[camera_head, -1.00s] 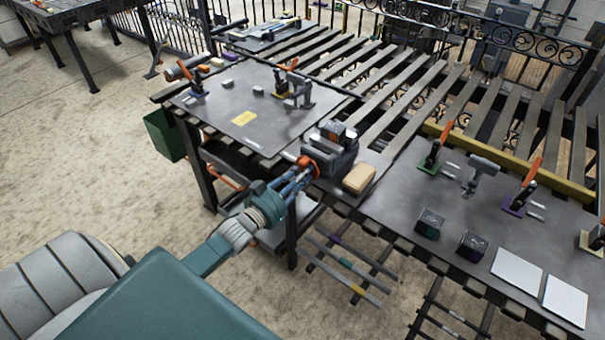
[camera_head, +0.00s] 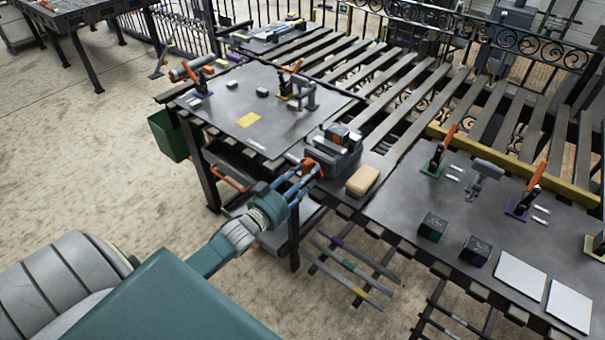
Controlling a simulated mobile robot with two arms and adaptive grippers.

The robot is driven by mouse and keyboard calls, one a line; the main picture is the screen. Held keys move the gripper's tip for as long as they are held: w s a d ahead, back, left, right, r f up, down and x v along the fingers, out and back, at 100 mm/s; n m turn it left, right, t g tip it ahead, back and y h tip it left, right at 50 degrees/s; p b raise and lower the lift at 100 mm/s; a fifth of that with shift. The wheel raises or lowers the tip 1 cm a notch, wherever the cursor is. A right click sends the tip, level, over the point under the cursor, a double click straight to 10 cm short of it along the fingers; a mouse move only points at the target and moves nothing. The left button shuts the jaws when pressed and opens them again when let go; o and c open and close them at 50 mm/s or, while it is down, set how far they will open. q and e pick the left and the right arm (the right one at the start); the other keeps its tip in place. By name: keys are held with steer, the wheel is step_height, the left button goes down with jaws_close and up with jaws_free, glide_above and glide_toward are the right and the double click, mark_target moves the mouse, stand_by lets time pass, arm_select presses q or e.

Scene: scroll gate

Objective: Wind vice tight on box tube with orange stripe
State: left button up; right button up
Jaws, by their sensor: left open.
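The grey vice (camera_head: 345,160) stands at the bench edge near the middle of the head view. A dark piece with an orange mark (camera_head: 340,130) shows at its jaws; I take it for the box tube, but it is too small to tell how tightly it sits. The vice's orange-red handle part (camera_head: 313,167) faces my left arm. My left gripper (camera_head: 309,175) is open, its blue fingers pointing at this handle part and reaching beside or around it. Contact cannot be told. My right gripper is out of view.
A tan block (camera_head: 363,180) lies right of the vice. Striped tubes (camera_head: 350,265) rest on a low rack below the bench. Toggle clamps (camera_head: 437,157), dark cubes (camera_head: 433,227) and white plates (camera_head: 520,276) stand on the right bench top. A green bin (camera_head: 167,136) hangs at left.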

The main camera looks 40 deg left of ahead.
arm_select(q)
steer(key=s+a, duration=0.1)
steer(key=s, duration=1.1)
steer(key=s+d+f+g+y+b, duration=0.1)
steer(key=s+f+g, duration=0.25)
steer(key=f, duration=0.75)
steer(key=s+d+f+n+g, duration=0.15)
steer(key=s+f, duration=0.35)
steer(key=f, duration=0.7)
steer(key=s+f+g+y+b, duration=0.1)
steer(key=s+f+g, duration=0.3)
steer(key=f, duration=0.7)
steer(key=s+d+f+m+g+b, duration=0.1)
steer(key=s+d+f+g, duration=0.3)
steer(key=s+f, duration=0.5)
steer(key=s+d+f+m+g+b, duration=0.1)
steer(key=s+d+f+g, duration=0.3)
steer(key=s, duration=1.3)
steer(key=d+f, duration=0.4)
steer(key=f, duration=0.2)
steer(key=shift+s+h, duration=0.4)
